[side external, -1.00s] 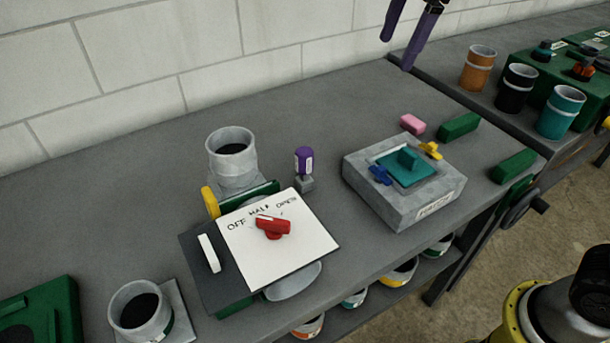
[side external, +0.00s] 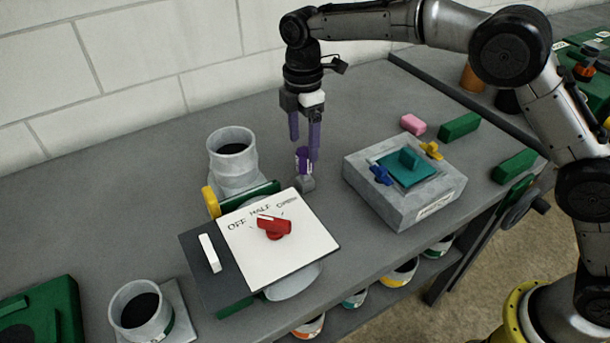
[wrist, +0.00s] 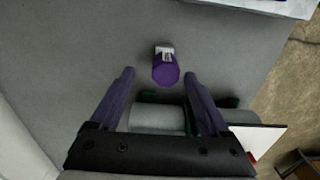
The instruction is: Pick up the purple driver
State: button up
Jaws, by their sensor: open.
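The purple driver (side external: 303,160) stands upright in a small grey holder (side external: 306,185) on the bench, behind the white dial panel. It has a purple handle with a pale label. My gripper (side external: 305,152) points down over it, with purple fingers apart and nothing held. In the side view one finger overlaps the driver's handle, and the exact gap is hard to tell. In the wrist view the driver (wrist: 166,72) shows end-on, ahead of and roughly between the open fingertips (wrist: 158,74), apart from both.
A white panel (side external: 300,236) with a red handle (side external: 272,227) is in front, left of the driver. A grey cylinder (side external: 228,170) stands left. A grey box (side external: 445,195) with a teal piece is to the right. Green and pink blocks (side external: 413,125) lie farther back.

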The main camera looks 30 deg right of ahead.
aim_at(305, 169)
notch_tip(305, 169, down, 2)
jog(key=shift+f, duration=0.25)
jog(key=f, duration=0.2)
jog(key=s+f, duration=0.1)
jog(key=f, duration=0.1)
jog(key=shift+w+f, duration=0.1)
jog(key=shift+f, duration=0.45)
grip_shut()
